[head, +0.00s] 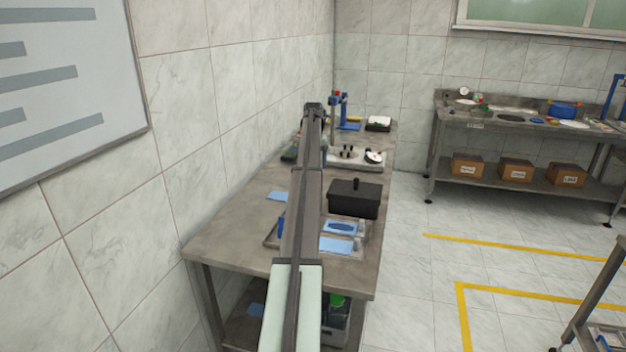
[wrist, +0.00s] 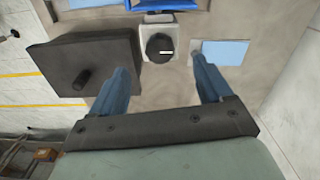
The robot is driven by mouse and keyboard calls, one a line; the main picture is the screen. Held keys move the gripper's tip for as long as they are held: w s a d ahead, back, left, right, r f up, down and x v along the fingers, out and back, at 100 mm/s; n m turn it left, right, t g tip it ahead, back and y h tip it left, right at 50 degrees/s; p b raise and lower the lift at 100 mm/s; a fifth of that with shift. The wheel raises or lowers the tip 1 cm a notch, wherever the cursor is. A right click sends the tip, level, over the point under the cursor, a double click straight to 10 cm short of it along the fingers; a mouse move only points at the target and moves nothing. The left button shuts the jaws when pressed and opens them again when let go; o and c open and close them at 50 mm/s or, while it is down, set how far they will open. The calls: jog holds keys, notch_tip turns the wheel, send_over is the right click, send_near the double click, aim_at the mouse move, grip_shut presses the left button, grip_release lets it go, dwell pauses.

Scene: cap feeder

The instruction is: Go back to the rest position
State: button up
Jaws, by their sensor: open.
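My gripper (wrist: 160,66) shows in the wrist view with two blue fingers spread wide and nothing between them. It is above the workbench (head: 222,236). Ahead of the fingertips is a round black knob-like part (wrist: 159,47) on a small white base (wrist: 146,68). The fingers look apart from it, though the height is hard to tell. In the head view my arm reaches out over the bench, and I cannot make out the gripper fingers there.
A black box (head: 354,203) with a knob stands right of my arm; it also shows in the wrist view (wrist: 86,62). A blue sheet (wrist: 222,52) lies opposite. A tiled wall (head: 180,190) borders the bench's left; open floor lies right.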

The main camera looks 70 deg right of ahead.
dwell(0.3)
